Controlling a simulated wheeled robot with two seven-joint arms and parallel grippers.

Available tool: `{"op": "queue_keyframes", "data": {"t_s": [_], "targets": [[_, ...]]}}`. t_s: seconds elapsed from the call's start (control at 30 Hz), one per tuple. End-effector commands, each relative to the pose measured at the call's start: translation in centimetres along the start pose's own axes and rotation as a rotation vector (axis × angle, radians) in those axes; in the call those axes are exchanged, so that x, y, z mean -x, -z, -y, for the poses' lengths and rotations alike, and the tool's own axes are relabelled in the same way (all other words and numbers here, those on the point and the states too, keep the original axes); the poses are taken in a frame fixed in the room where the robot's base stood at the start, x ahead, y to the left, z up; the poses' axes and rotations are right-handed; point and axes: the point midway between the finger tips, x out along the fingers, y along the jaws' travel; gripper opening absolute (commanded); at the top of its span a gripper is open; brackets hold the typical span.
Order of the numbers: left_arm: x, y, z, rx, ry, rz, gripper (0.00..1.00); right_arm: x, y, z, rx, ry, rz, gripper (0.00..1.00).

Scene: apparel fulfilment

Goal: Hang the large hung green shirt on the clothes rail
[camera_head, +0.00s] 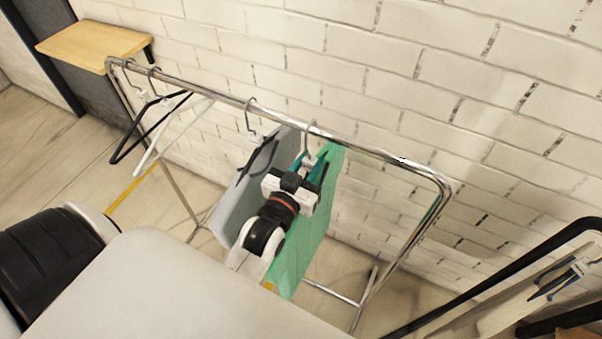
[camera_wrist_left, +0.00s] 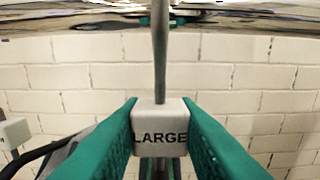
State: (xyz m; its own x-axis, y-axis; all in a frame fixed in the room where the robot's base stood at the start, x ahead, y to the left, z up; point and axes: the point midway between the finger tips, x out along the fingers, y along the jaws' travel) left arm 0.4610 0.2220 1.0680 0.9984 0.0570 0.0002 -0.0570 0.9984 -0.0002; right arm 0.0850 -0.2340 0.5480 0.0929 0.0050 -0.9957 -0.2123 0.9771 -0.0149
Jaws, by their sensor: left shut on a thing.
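The green shirt (camera_head: 308,235) hangs from a hanger at the right of a grey shirt on the metal clothes rail (camera_head: 375,150). My left gripper (camera_head: 313,172) is shut on the white hanger block marked LARGE (camera_wrist_left: 160,130), with teal fingers on both sides of it. The hanger's hook (camera_head: 311,127) reaches up to the rail bar, and its stem (camera_wrist_left: 160,60) runs up to the bar in the left wrist view. I cannot tell whether the hook bears on the bar. My right gripper is not in view.
The grey shirt (camera_head: 254,185) hangs close to the left of the green one. A black hanger (camera_head: 135,140) and a white hanger (camera_head: 165,140) hang near the rail's left end. The rail's right part is bare. A brick wall (camera_head: 450,60) stands behind. A black-framed rack (camera_head: 500,262) is at right.

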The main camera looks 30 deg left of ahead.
Motion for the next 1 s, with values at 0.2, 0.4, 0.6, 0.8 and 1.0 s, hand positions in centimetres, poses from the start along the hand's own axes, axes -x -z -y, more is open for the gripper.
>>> {"op": "queue_keyframes", "data": {"t_s": [0.2,0.4,0.6,0.8,1.0], "targets": [[-2.7,0.0,0.0,0.000,0.000,0.006,0.04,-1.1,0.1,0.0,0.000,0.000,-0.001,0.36],[-3.2,1.8,0.0,0.000,0.000,0.001,0.04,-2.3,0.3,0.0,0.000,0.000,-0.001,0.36],[-3.2,2.5,0.0,0.000,0.000,0.002,0.04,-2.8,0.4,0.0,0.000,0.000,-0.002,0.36],[-3.2,2.6,0.0,0.000,0.000,0.002,0.04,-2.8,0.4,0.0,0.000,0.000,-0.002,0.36],[-3.2,2.6,0.0,0.000,0.000,0.002,0.37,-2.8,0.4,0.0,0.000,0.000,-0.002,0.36]]}}
